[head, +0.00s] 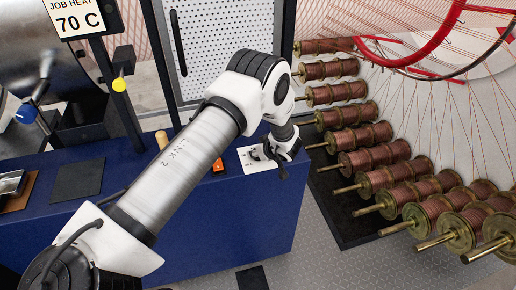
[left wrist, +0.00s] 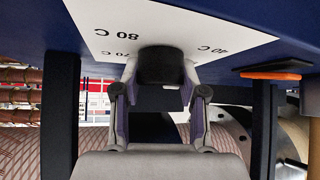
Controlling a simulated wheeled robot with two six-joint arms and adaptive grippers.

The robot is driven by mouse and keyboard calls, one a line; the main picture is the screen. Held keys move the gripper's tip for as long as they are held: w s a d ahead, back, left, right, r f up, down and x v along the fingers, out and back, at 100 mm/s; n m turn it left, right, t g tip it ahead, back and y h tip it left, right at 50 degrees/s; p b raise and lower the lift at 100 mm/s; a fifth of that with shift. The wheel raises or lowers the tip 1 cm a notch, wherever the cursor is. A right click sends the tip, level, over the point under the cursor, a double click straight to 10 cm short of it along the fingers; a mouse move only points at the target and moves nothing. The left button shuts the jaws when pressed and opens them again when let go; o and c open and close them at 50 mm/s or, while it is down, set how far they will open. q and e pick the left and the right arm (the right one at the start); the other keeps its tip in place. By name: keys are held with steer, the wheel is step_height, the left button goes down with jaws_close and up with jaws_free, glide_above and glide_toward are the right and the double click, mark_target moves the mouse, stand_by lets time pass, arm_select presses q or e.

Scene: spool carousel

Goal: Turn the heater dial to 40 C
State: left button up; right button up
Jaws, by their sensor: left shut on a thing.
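The heater dial (left wrist: 162,66) is a black knob on a white scale plate (left wrist: 215,40) in the left wrist view. Printed marks 80 C, 70 C and 40 C show around it; the others are covered. My left gripper (left wrist: 160,78) is shut on the dial, one finger on each side. I cannot make out a pointer. In the head view my left gripper (head: 274,153) is over the white plate (head: 250,166) at the blue bench's right end, and hides the dial. My right gripper is not in view.
A sign (head: 82,18) at the top left reads JOB HEAT 70 C. The blue bench (head: 240,225) carries an orange item (head: 217,165) left of the plate. Several copper wire spools (head: 350,139) stand in a row close on the right. A perforated white panel (head: 225,40) stands behind.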

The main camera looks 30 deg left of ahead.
arm_select(q)
steer(key=shift+w+f+n+g+y+b, duration=0.15)
steer(key=shift+n+g+y+b, duration=0.15)
steer(key=shift+n+g+b, duration=0.5)
steer(key=n+g+b, duration=0.2)
steer(key=n+b, duration=0.1)
steer(key=shift+f+n, duration=0.1)
steer(key=shift+n, duration=0.3)
steer(key=shift+n+g+b, duration=0.9)
steer(key=shift+b, duration=0.05)
steer(key=shift+s+r+n+g+b, duration=0.2)
steer(key=shift+r+n+g+b, duration=0.1)
steer(key=shift+n+b, duration=0.15)
steer(key=o, duration=1.2)
steer(key=shift+c, duration=0.2)
